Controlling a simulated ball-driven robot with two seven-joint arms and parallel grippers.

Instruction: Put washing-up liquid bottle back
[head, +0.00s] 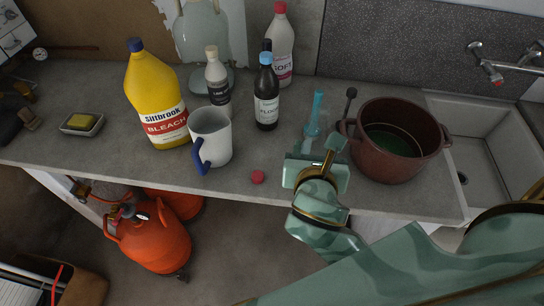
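No bottle has a label I can read as washing-up liquid. A slim translucent blue item (315,112) stands on the worktop left of the brown pot; it may be that bottle, but I cannot tell. My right gripper (322,160) is just in front of it, over the worktop's front part. The gripper's body hides the item's lower end and most of the fingers, so I cannot tell whether they touch it or are open. My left gripper is out of view.
The brown pot (395,155) is beside the sink (490,150). A red cap (258,177) lies near the front edge.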

